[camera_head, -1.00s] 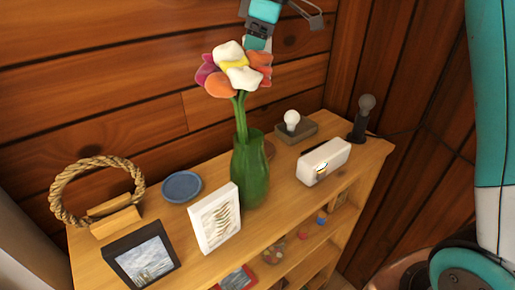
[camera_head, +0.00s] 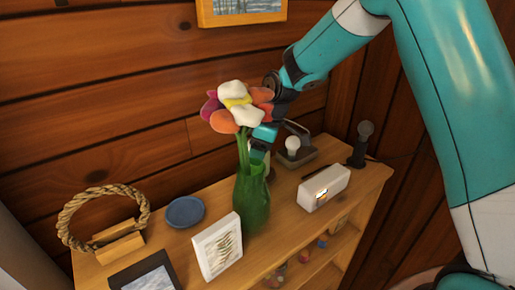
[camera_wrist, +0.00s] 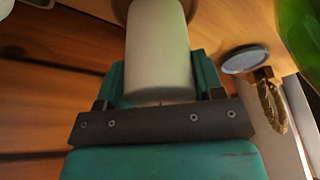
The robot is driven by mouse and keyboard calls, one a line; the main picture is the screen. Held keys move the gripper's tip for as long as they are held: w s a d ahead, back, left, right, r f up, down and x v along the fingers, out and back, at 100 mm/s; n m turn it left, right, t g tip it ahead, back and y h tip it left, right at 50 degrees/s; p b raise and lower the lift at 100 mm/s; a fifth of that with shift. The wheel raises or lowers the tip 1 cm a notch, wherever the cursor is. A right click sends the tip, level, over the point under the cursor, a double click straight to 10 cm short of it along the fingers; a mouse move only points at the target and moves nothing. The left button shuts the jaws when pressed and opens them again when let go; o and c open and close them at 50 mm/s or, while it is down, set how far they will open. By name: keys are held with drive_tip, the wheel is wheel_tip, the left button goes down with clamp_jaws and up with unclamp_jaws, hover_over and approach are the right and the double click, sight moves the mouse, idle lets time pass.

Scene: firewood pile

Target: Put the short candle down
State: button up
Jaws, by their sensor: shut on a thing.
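The short candle (camera_wrist: 158,50) is a pale, plain cylinder between the jaws of my gripper (camera_wrist: 160,85) in the wrist view, its wick end toward the camera. In the head view my gripper (camera_head: 260,142) is low behind the flowers and the green vase (camera_head: 250,200), over the back of the shelf top. The candle is mostly hidden there. In the wrist view its far end overlaps a brown round thing (camera_wrist: 120,10) at the top edge; I cannot tell whether they touch.
The vase stands close to my gripper. A bulb on a grey base (camera_head: 293,147), a white clock (camera_head: 325,188) and a dark microphone-like object (camera_head: 362,145) stand to the right. A blue dish (camera_head: 185,212), a rope ring (camera_head: 100,215) and picture frames (camera_head: 217,247) are left.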

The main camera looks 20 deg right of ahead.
drive_tip(key=shift+f, duration=0.4)
drive_tip(key=shift+f, duration=0.15)
drive_tip(key=o, duration=1.1)
drive_tip(key=shift+c, duration=0.2)
